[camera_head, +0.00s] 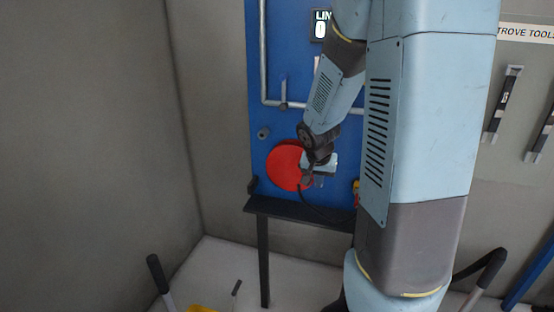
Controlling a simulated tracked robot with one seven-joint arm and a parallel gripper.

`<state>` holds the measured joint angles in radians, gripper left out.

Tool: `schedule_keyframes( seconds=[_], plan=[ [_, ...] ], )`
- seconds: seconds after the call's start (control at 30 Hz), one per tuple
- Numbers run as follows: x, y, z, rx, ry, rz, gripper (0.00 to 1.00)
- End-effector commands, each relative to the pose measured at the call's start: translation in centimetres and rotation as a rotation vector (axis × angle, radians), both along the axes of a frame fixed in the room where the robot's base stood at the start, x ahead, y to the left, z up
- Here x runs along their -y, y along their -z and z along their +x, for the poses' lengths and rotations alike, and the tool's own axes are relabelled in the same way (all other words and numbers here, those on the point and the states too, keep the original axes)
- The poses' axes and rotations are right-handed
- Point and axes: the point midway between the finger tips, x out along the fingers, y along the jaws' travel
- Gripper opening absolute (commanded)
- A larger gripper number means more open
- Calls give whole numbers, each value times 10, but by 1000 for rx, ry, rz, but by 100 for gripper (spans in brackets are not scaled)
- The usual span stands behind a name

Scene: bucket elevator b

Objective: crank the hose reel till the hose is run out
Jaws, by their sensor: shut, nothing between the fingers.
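The hose reel (284,166) is a round red disc on a blue panel (264,110), left of my arm. A thin black hose (317,213) runs from below the reel down to the right, over the dark shelf. My gripper (308,184) is at the right side of the reel, in front of it, and covers part of it. It is shut with nothing held. I cannot tell whether it touches the reel or a crank handle; the crank is not clearly visible behind my wrist.
A dark shelf (290,209) on legs stands below the reel. A grey pipe (263,60) runs down the panel, with a display (321,26) above. Black-gripped handles stand at lower left (157,272) and lower right (491,268). Tools hang on the right wall. The left floor is mostly clear.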

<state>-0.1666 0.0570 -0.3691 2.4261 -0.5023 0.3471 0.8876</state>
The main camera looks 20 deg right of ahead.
Motion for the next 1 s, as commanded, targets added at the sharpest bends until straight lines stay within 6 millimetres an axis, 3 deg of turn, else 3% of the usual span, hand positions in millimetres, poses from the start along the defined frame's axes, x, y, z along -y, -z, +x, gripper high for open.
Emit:
schedule_keyframes(
  seconds=[0.13, 0.5, 0.77, 1.0],
  plan=[
    [-5, -22, 0, 4, -6, 1, 0],
    [-21, -59, 9, 1, -12, 0, 0],
    [-31, -72, 16, 0, -13, 0, 0],
    [-52, -89, 31, -1, -15, 1, 0]
  ],
)
